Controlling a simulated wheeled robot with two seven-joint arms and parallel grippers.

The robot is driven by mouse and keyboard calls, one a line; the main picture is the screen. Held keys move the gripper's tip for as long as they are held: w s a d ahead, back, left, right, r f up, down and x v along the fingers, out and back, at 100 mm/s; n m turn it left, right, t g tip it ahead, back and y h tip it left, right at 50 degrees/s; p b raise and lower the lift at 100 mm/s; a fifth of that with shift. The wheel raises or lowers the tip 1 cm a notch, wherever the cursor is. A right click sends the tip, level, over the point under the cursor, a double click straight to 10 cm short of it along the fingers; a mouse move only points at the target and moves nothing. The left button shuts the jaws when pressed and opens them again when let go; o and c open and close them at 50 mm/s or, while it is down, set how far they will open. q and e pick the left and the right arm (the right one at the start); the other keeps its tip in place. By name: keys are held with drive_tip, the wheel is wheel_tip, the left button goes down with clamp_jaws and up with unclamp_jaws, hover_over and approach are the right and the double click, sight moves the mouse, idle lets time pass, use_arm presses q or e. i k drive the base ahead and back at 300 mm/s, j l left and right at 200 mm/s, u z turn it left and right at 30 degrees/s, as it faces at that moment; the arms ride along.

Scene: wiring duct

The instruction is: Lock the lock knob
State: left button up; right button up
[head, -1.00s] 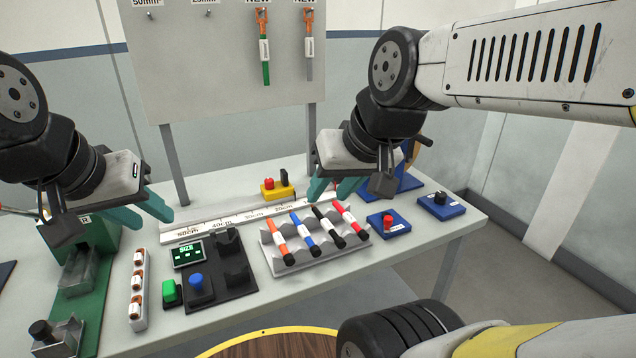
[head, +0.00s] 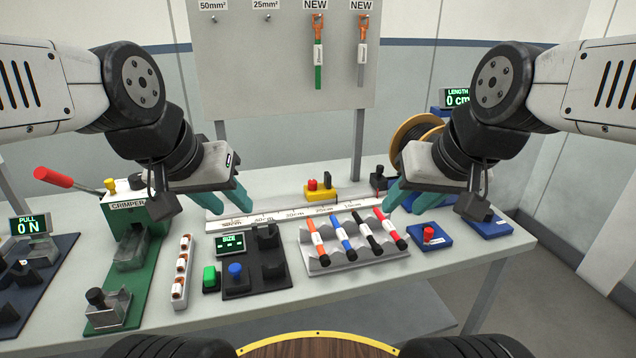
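No part carries a readable lock label, so I cannot tell for certain which knob is the lock knob. A red knob (head: 428,233) stands on a small labelled blue base (head: 441,242) at the right of the table. My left gripper (head: 227,200) hangs open and empty above the table, behind the display. My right gripper (head: 407,197) is open and empty, above and behind the red knob. It partly covers another blue base (head: 488,226).
A grey rack (head: 345,258) with several coloured pens lies mid-table. A green and a blue button (head: 235,271) stand left of it. A ruler (head: 290,214) and a yellow block (head: 320,192) lie behind. A cable spool (head: 412,135) stands at the back right.

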sight(312, 183)
drive_tip(key=i+j+u, duration=0.15)
drive_tip(key=u, duration=0.35)
drive_tip(key=i+u, duration=0.25)
drive_tip(key=u, duration=0.2)
